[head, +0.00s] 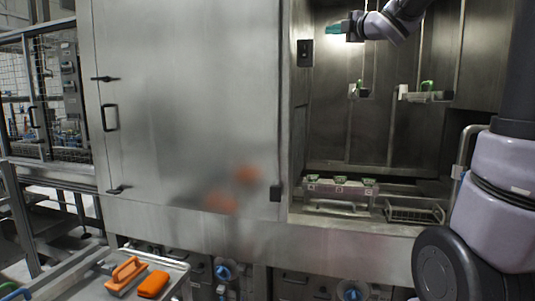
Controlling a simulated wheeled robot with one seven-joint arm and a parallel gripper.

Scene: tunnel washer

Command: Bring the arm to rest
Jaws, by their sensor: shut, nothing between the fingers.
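My gripper (334,28) shows at the top right of centre in the head view, at the end of my raised arm (380,25). Its teal-tipped fingers point left and are shut, with nothing between them. It hangs in front of the upper part of the washer's open chamber (375,120), clear of the items in it. My upper arm runs down the right edge of the picture.
The chamber holds a rack with green parts (340,187), a wire basket (415,212) and wall brackets (427,95). A closed steel door (190,100) stands left of it.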

